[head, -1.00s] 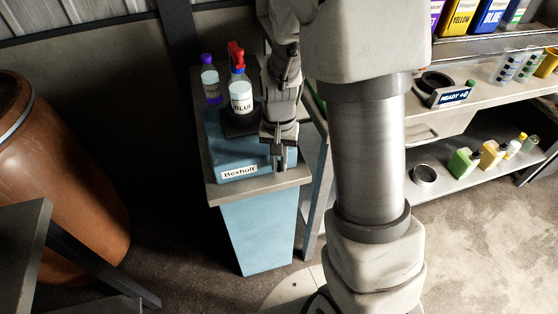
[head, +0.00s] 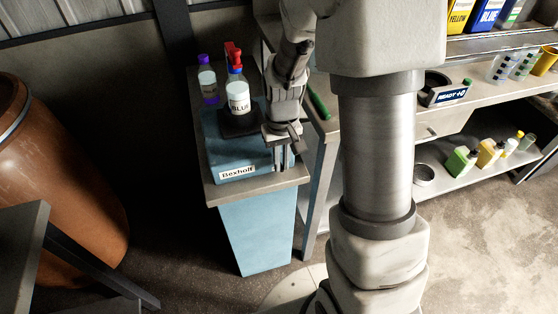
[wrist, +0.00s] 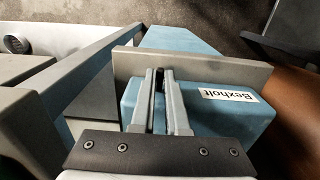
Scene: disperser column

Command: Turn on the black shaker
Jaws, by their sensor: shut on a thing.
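The shaker (head: 222,160) is a blue box labelled "Bexholt" with a black top plate (head: 238,123), standing on a narrow blue stand. A bottle labelled "BLUE" with a red cap (head: 238,97) stands upright on the plate. My gripper (head: 281,168) points down at the box's front right end. In the wrist view the box (wrist: 225,118) lies right of my gripper (wrist: 159,72). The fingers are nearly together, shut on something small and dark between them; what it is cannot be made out. No switch is clearly visible.
A purple-capped bottle (head: 208,82) stands behind the shaker on the stand's grey top (head: 255,190). A brown barrel (head: 60,180) is at the left. A shelf unit (head: 490,105) with bottles and a "READY" sign is at the right. A green object (head: 319,106) lies right of my arm.

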